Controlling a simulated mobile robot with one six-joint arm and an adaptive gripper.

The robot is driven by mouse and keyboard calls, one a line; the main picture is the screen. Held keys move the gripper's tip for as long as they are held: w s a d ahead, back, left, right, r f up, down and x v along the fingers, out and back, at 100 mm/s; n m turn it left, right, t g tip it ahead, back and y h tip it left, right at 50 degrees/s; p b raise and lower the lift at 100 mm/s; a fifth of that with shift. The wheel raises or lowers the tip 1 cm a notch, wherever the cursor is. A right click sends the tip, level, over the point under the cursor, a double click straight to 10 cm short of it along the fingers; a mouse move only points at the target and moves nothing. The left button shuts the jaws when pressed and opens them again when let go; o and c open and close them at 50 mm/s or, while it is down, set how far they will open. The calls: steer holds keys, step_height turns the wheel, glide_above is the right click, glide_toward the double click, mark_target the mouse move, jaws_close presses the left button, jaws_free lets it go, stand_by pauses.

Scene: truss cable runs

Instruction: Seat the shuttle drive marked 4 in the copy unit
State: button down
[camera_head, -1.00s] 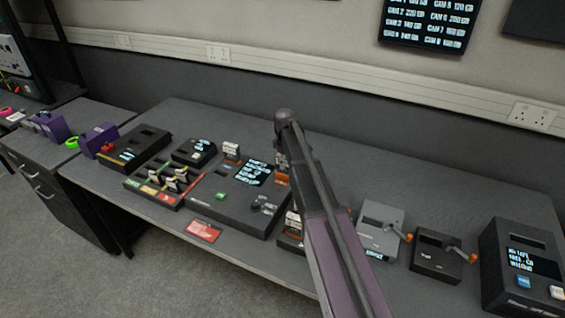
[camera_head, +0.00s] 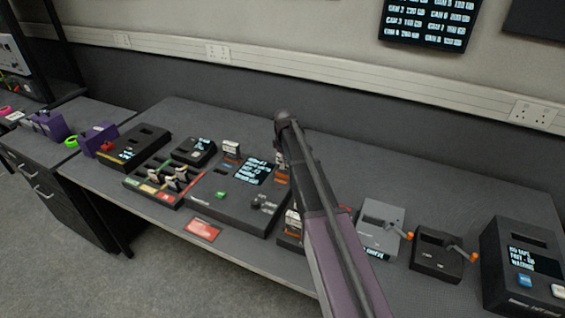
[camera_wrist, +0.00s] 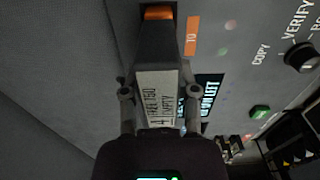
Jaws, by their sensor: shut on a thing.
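The copy unit (camera_head: 222,203) is a dark, sloped box with a lit screen, a green button and a knob, on the middle of the bench. The shuttle drive (camera_wrist: 157,98) is dark with a white label reading 4 and EMPTY in the wrist view. My gripper (camera_wrist: 158,89) is shut on it, one finger on each side. The drive's far end is at the copy unit's slot beside the orange TO label (camera_wrist: 193,36). How deep it sits in the slot is hard to tell. In the head view my arm hides most of the gripper and drive.
Another white-labelled drive (camera_head: 231,147) stands upright at the copy unit's back left. A rack of coloured lanes (camera_head: 150,193) with several drives lies to the left. A red card (camera_head: 202,230) lies in front. Grey and black lever units (camera_head: 379,240) and a screen box stand right.

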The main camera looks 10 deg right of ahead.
steer(key=shift+f+b, duration=0.5)
steer(key=shift+f, duration=0.1)
stand_by(0.5)
steer(key=shift+c, duration=1.4)
jaws_free()
steer(key=shift+o, duration=1.4)
steer(key=shift+r, duration=0.15)
steer(key=shift+r+p, duration=3.65)
steer(key=shift+p, duration=0.1)
